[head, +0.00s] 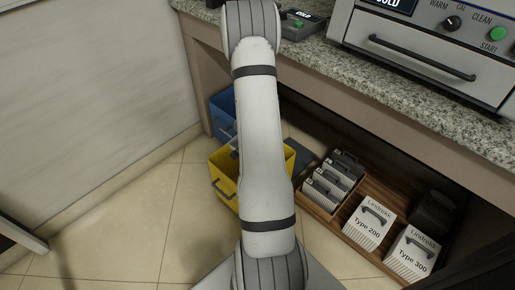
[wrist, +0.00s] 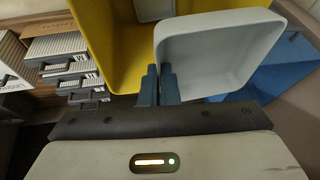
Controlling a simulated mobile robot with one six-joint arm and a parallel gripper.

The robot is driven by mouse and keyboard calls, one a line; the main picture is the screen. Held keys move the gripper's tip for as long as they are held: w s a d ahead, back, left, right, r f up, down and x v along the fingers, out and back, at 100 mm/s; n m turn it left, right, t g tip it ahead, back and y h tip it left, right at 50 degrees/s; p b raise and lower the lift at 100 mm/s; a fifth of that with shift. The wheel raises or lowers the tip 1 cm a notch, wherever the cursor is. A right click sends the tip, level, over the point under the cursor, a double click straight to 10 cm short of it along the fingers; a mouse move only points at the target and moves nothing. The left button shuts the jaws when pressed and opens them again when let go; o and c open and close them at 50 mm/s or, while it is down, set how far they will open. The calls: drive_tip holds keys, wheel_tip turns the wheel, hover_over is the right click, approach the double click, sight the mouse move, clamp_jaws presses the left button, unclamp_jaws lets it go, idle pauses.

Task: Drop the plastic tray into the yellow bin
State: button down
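The plastic tray (wrist: 215,62) is pale grey, shallow and square-rimmed. In the wrist view it is held at its near left corner between the dark fingers of my gripper (wrist: 159,86). The yellow bin (wrist: 118,62) lies beyond and to the left of the tray, which overlaps its opening in this view. In the head view the yellow bin (head: 222,190) stands on the floor, partly behind my arm. My arm hides the tray and most of my gripper there. The tray's height above the bin is hard to tell.
A blue bin (head: 221,117) stands behind the yellow one and shows at right in the wrist view (wrist: 285,75). A pale object (wrist: 153,9) is inside the yellow bin. Boxes (head: 369,223) fill a low wooden shelf at right under the granite counter (head: 340,62).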

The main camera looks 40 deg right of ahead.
drive_tip(key=c, duration=2.1)
unclamp_jaws()
drive_tip(key=shift+r, duration=0.1)
drive_tip(key=shift+c, duration=0.2)
drive_tip(key=o, duration=0.5)
drive_tip(key=shift+o, duration=0.2)
drive_tip(key=shift+r, duration=0.1)
drive_tip(key=p+v, duration=0.4)
drive_tip(key=v, duration=0.3)
drive_tip(key=shift+a+r+p, duration=0.2)
drive_tip(key=shift+r+p, duration=0.05)
drive_tip(key=shift+p, duration=0.05)
